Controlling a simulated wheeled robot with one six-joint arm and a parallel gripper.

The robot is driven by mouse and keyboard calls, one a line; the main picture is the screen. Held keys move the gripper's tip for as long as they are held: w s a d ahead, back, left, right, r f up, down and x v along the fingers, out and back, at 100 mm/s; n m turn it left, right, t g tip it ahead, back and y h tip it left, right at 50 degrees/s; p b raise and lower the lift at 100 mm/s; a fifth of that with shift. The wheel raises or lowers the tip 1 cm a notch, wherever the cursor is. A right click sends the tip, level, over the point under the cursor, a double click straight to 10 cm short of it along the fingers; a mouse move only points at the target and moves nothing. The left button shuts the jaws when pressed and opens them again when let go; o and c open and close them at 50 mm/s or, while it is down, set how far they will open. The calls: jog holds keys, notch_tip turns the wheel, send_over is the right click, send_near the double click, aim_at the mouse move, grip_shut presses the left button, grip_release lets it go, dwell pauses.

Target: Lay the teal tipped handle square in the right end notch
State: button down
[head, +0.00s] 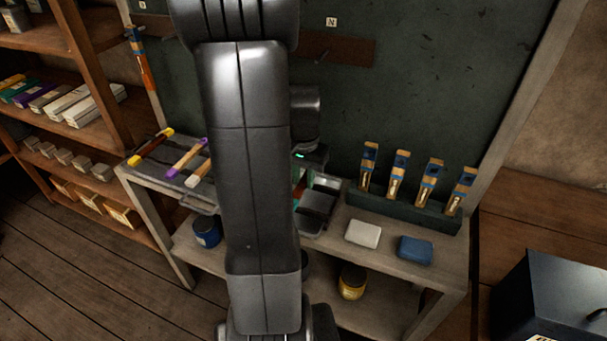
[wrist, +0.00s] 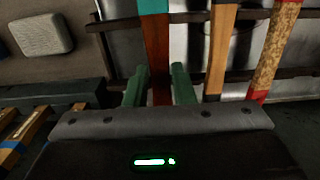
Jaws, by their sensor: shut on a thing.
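The teal tipped handle (wrist: 157,50) is dark reddish wood with a teal band at the top edge of the wrist view. My gripper (wrist: 159,84) has its green fingers shut on it. The handle runs across the two dark rails of the rack (wrist: 112,24), near the rail ends on the left of that view. It looks roughly square to the rails. I cannot tell whether it is seated in a notch or just above. A plain wood handle (wrist: 220,50) and a speckled, red-ended handle (wrist: 276,50) lie beside it, apart.
In the head view, yellow (head: 150,147), purple (head: 186,158) and white tipped (head: 199,174) handles lie at the bench's left. A pale block (head: 363,234), a blue block (head: 415,247) and a holder (head: 405,208) of several blue-banded tools stand at the right.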

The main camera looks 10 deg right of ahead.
aim_at(303, 182)
jog(key=shift+f, duration=0.75)
jog(key=shift+f+b, duration=0.35)
jog(key=shift+b, duration=0.15)
jog(key=shift+f+b, duration=0.4)
jog(key=shift+f, duration=0.15)
jog(key=c, duration=0.7)
grip_release()
jog(key=shift+c, duration=0.2)
jog(key=shift+r, duration=0.15)
notch_tip(303, 182, up, 7)
jog(key=p, duration=0.5)
jog(key=shift+p, duration=0.35)
